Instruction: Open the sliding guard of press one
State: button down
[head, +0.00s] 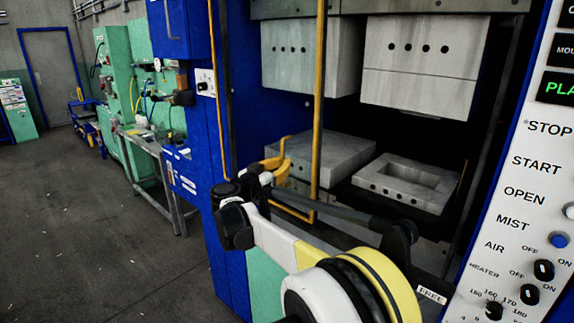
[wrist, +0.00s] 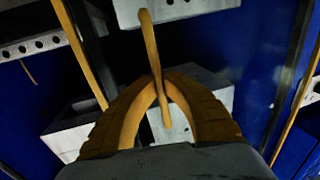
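The press's sliding guard shows in the head view as a slim yellow frame, with one upright (head: 319,100) in front of the left part of the press opening. The right part of the opening is uncovered. In the wrist view, one yellow bar (wrist: 78,50) runs down the left and another (wrist: 301,85) down the right. A thin yellow handle (wrist: 149,40) stands between my orange fingers. My gripper (wrist: 161,78) has its fingertips closed around the handle, and they appear to touch it. In the head view, my gripper (head: 280,160) is at the guard, partly hidden by my wrist.
Grey mould blocks sit inside the press: upper ones (head: 425,62) and lower ones, including a hollowed block (head: 405,182). A white control panel (head: 520,200) stands close at right. A blue column (head: 203,130) is at left. A workbench (head: 150,145) and open floor (head: 80,220) lie farther left.

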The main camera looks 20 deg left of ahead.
jog(key=c, duration=1.5)
grip_release()
jog(key=shift+s+a, duration=0.1)
jog(key=s+a, duration=0.1)
jog(key=s, duration=1)
jog(key=shift+s+a, duration=0.4)
jog(key=shift+d, duration=0.1)
